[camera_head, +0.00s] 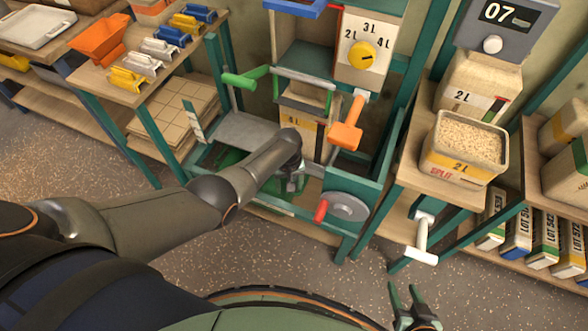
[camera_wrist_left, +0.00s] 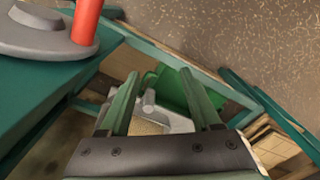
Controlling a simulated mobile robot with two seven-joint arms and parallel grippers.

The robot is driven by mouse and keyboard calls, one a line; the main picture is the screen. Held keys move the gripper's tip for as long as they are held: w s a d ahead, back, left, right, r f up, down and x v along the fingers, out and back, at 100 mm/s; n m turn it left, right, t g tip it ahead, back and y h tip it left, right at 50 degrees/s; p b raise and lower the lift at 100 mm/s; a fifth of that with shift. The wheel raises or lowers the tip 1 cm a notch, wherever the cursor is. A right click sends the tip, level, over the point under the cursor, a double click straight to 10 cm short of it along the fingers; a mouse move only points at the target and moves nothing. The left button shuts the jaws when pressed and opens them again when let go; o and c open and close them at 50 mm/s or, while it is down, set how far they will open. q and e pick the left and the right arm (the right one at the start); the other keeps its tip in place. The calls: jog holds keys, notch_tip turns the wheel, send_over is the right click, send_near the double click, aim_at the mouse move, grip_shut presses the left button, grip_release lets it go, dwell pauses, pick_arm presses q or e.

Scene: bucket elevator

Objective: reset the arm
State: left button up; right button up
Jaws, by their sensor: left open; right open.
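My left arm reaches from the left into the lower frame of the green bucket elevator (camera_head: 372,190). My left gripper (camera_head: 291,181) is low inside that frame, partly hidden by its own wrist. In the left wrist view, its two green fingers (camera_wrist_left: 160,76) are spread apart. A grey metal part (camera_wrist_left: 160,115) and a green bucket-like part (camera_wrist_left: 172,92) show between and beyond them; contact cannot be told. The grey crank disc (camera_head: 346,206) with a red handle (camera_head: 320,211) is right of the gripper. My right gripper (camera_head: 414,306) is open and empty above the floor.
An orange handle (camera_head: 347,134) and a yellow dial (camera_head: 362,56) are on the machine above my left gripper. A grain-filled box (camera_head: 465,146) stands on the right bench, with a white-handled lever (camera_head: 422,252) below. The left bench holds coloured scoops (camera_head: 140,62). The front floor is clear.

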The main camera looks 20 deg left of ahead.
pick_arm(q)
jog(key=s+f+m+t, duration=0.4)
jog(key=s+m+t, duration=0.1)
jog(key=s, duration=0.5)
jog(key=s+d+r+m+t+h, duration=0.2)
jog(key=s+r+m+t, duration=0.1)
jog(key=s+r, duration=0.7)
notch_tip(320, 180, up, 2)
jog(key=shift+t, duration=0.7)
